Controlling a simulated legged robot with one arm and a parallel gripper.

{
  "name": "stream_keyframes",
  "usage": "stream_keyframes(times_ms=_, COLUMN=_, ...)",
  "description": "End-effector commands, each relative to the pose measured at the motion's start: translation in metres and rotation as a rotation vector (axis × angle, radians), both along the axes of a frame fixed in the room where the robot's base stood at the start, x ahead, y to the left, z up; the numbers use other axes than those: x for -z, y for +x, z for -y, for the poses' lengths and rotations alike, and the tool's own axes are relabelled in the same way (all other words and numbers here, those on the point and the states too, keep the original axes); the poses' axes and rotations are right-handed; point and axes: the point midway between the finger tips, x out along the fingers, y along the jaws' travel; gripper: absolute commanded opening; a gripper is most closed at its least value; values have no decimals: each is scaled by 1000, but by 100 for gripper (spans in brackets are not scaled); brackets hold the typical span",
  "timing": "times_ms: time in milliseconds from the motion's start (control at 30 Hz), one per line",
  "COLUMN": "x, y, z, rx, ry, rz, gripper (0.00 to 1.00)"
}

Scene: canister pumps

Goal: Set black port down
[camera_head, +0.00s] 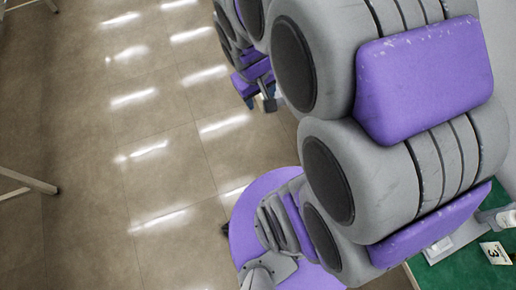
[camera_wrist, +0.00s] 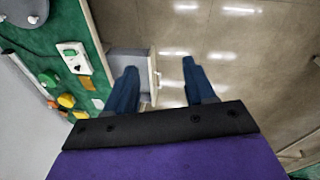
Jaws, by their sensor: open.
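My gripper (camera_wrist: 160,84) shows in the wrist view with its two dark blue fingers spread apart. Nothing is held between them. Behind the fingers are a grey box-like part with a pale edge (camera_wrist: 148,62) and the tiled floor. I cannot make out a black port for certain in either view. A dark grey round part (camera_wrist: 24,10) at the top left corner of the wrist view is cut off, and I cannot tell what it is. In the head view my own arm fills the right side and hides much of the scene.
A green board (camera_wrist: 42,38) on the left of the wrist view bears a white fitting (camera_wrist: 74,56) and several orange, yellow and green parts. In the head view a green surface (camera_head: 462,270) with a label marked 3 (camera_head: 495,253) is at the lower right. Open tiled floor (camera_head: 150,120) lies left.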

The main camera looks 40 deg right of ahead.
Motion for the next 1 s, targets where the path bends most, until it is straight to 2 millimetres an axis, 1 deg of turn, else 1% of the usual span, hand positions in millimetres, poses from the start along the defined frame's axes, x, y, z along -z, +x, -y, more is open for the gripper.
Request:
stream_keyframes(times_ms=33, x=-10, y=-17, z=-18, rx=-8, ry=20, rz=-20, gripper=54)
stream_keyframes(times_ms=100, x=-19, y=-45, z=-41, rx=-13, ry=53, rz=-65, gripper=54)
stream_keyframes(times_ms=167, x=-25, y=-67, z=-58, rx=-20, ry=80, rz=-101, gripper=54)
stream_keyframes(times_ms=200, x=-29, y=-82, z=-67, rx=-25, ry=96, rz=-126, gripper=54)
stream_keyframes(times_ms=300, x=-36, y=-111, z=-86, rx=-39, ry=132, rz=-172, gripper=54)
stream_keyframes(times_ms=400, x=-40, y=-131, z=-98, rx=-48, ry=155, rz=-209, gripper=54)
stream_keyframes(times_ms=500, x=-42, y=-140, z=-102, rx=-54, ry=164, rz=-222, gripper=54)
stream_keyframes(times_ms=567, x=-43, y=-141, z=-103, rx=-54, ry=166, rz=-225, gripper=54)
stream_keyframes(times_ms=1000, x=-42, y=-141, z=-103, rx=-53, ry=167, rz=-226, gripper=54)
